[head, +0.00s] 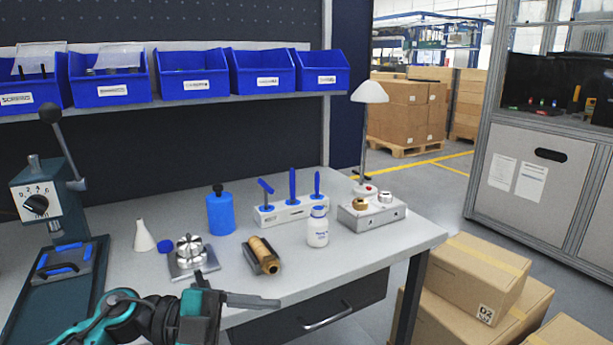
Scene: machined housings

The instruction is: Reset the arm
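My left gripper (240,287) is at the front edge of the workbench (345,240), low in the head view. Its arm, teal and black, comes in from the lower left. Its two fingers are spread apart, one pointing up and one pointing right, with nothing seen between them. A silver round fixture on a square plate (188,262) is just beyond the gripper. A brass cylindrical part (265,257) lies in a dark cradle right of that fixture. My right gripper is not in view.
A press (55,195) stands at the left. A white cone (143,238), blue bottle (220,213), white bottle (317,228), blue-handled tool stand (290,212) and lamp (370,95) are on the bench. Blue bins (192,75) line the shelf. Cartons (470,275) sit at the right.

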